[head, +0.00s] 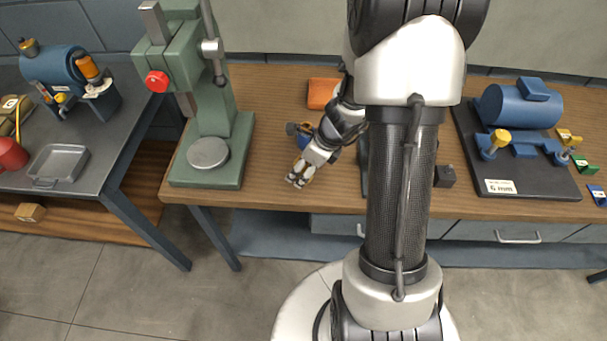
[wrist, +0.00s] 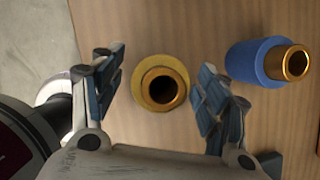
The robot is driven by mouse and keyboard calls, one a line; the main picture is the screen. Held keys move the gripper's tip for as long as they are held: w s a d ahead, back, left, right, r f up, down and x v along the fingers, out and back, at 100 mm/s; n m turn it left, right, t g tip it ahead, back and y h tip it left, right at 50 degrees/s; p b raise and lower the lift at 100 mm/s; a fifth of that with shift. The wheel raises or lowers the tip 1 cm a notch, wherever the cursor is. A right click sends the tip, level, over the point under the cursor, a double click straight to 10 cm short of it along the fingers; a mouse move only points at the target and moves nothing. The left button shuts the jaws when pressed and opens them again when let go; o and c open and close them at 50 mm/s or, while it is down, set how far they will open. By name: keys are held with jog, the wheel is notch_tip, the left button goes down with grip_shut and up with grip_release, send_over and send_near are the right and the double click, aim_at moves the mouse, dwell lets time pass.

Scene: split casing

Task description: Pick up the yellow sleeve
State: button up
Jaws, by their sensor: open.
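The yellow sleeve (wrist: 143,99) stands upright on the wooden bench in the wrist view, seen from above as a yellow ring around a brass-coloured bore. My gripper (wrist: 160,88) is open, with one finger on each side of the sleeve and a gap to each. In the head view my gripper (head: 298,181) is low over the bench near its front edge. The sleeve is mostly hidden there behind the fingers. A blue sleeve with a brass-coloured end (wrist: 257,62) lies to the right of the yellow one in the wrist view.
A green press (head: 212,130) stands left of my gripper on the bench (head: 262,95). An orange block (head: 322,92) lies behind it. A dark board (head: 525,178) with a blue motor (head: 520,105) is at the right. The bench's front edge is close to the sleeve.

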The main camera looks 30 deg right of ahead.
jog(key=shift+c, duration=0.4)
grip_shut()
dwell(0.5)
